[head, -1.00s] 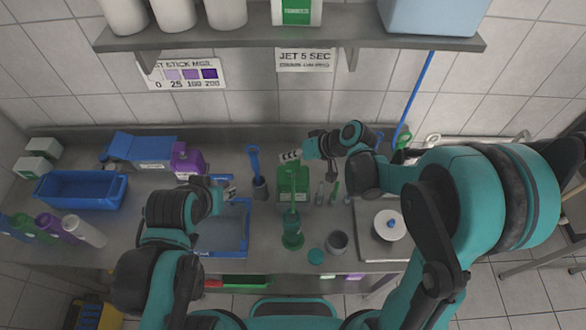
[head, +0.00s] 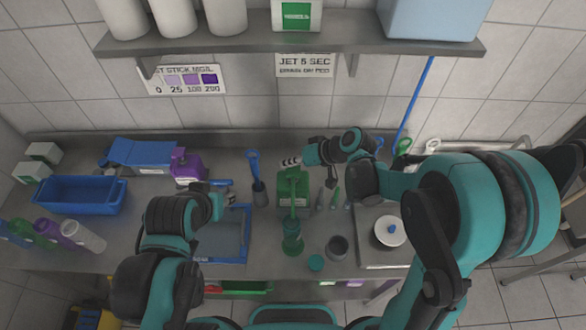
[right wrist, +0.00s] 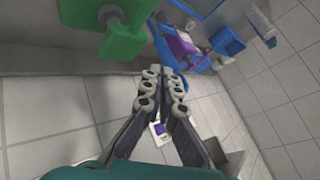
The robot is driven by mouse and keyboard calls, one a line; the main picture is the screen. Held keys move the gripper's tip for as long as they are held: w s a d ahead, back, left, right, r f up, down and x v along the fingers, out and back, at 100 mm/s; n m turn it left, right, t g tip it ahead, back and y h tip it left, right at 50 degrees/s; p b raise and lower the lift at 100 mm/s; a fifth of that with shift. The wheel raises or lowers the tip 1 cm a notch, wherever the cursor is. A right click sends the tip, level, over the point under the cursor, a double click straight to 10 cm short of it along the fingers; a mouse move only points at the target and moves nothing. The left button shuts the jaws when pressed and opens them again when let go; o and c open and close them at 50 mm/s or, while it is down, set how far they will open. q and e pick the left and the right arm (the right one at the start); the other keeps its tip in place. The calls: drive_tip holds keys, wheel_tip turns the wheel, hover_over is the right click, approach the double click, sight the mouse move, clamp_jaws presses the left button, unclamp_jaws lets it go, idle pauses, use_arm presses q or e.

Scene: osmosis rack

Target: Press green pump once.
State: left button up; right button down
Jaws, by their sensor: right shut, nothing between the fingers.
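The green pump container (head: 293,187) stands on the bench near the middle in the head view, with a thin green upright part in front of it. It also shows in the right wrist view (right wrist: 112,32), at the upper left.
A purple bottle (head: 187,167) and blue bin (head: 80,195) stand to the left. A blue-handled tool in a holder (head: 260,193), a green bottle (head: 292,240) and a grey cup (head: 338,248) stand near the container. A shelf (head: 290,41) overhangs the back.

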sight(288, 174)
drive_tip(key=shift+f, duration=0.1)
idle(0.4)
drive_tip(key=shift+f+b, duration=0.35)
drive_tip(key=shift+b, duration=0.2)
drive_tip(key=shift+f+b, duration=1.1)
idle(0.9)
drive_tip(key=shift+r, duration=0.1)
idle(0.5)
drive_tip(key=shift+r+p, duration=1)
drive_tip(key=shift+r, duration=0.45)
drive_tip(key=shift+r, duration=0.1)
wheel_tip(288, 174, up, 5)
drive_tip(key=p, duration=0.3)
